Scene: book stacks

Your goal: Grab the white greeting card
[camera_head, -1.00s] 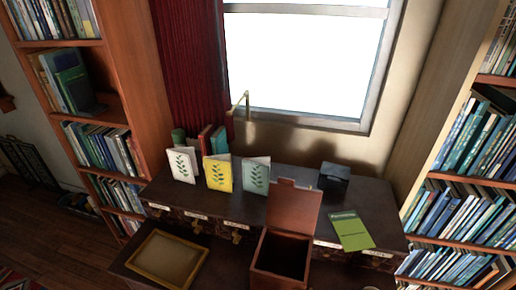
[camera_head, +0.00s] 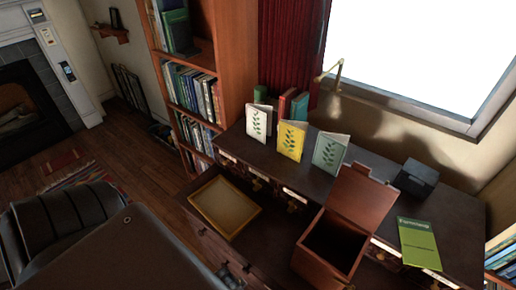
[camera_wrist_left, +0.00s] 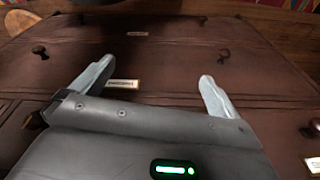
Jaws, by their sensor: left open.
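The white greeting card (camera_head: 259,121) with a dark leaf sprig stands upright on the dark desk top, leftmost of three cards in the head view. A yellow card (camera_head: 291,140) and a grey-green card (camera_head: 330,152) stand to its right. My left gripper (camera_wrist_left: 152,85) shows in the left wrist view, with its two fingers apart and nothing between them. It faces a brown wooden front with knobs and label plates. No card shows in the left wrist view. My right gripper is in neither view.
A shallow yellow-framed tray (camera_head: 252,212) and an open brown box (camera_head: 303,250) are in front of the cards. A green booklet (camera_head: 419,243), a dark box (camera_head: 416,178) and a brass lamp (camera_head: 331,77) are also on the desk. A bookshelf (camera_head: 229,60) stands behind left.

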